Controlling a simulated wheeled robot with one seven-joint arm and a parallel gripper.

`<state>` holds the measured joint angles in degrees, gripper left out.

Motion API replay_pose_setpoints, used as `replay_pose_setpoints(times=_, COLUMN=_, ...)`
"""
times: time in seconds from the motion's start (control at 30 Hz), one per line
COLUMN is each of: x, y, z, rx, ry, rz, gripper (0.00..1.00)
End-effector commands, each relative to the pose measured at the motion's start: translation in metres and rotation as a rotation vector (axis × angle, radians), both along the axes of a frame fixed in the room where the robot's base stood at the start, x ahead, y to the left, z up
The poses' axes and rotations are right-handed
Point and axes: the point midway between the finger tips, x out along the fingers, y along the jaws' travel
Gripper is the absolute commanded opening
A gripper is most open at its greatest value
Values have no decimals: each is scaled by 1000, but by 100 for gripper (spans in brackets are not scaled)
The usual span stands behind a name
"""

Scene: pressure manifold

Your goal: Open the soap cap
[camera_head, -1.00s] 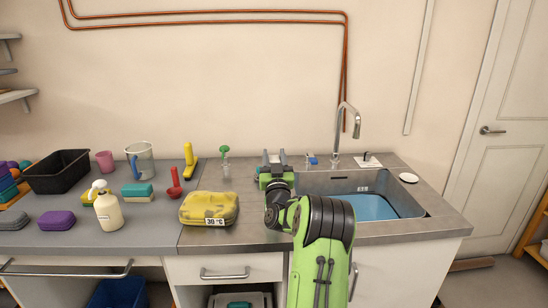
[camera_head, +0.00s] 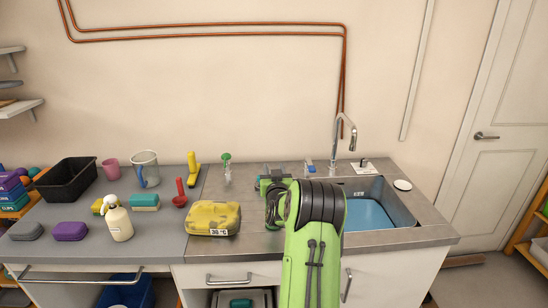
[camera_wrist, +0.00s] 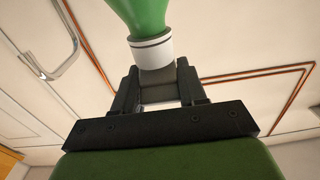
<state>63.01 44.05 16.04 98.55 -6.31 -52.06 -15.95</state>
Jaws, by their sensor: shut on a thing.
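In the wrist view, a green bottle (camera_wrist: 140,14) with a white collar (camera_wrist: 152,52) points into my gripper (camera_wrist: 157,88). The gripper's dark fingers are shut on the grey cap (camera_wrist: 157,80) beyond the collar. This view appears turned over, with the bottle at the top of the picture. In the head view, my gripper (camera_head: 272,180) is over the counter just left of the sink, partly behind my green arm.
The sink (camera_head: 402,214) with blue water and a tall tap (camera_head: 342,128) are to the right. A yellow case (camera_head: 213,217) marked 30 °C sits left of my arm. A green-topped small bottle (camera_head: 226,168), red plunger (camera_head: 180,194) and cream pump bottle (camera_head: 118,222) stand farther left.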

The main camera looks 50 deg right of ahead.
Motion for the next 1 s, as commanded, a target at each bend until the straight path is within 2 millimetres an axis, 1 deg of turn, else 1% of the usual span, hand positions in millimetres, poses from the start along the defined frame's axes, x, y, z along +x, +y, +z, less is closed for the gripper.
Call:
replay_pose_setpoints(times=0.03, x=2, y=0, z=13, rx=32, ry=32, rz=2, gripper=11)
replay_pose_setpoints(times=0.6, x=10, y=-11, z=18, rx=418, ry=382, rz=0, gripper=11)
replay_pose_setpoints(times=1.0, x=15, y=-15, z=15, rx=592, ry=541, rz=1, gripper=11)
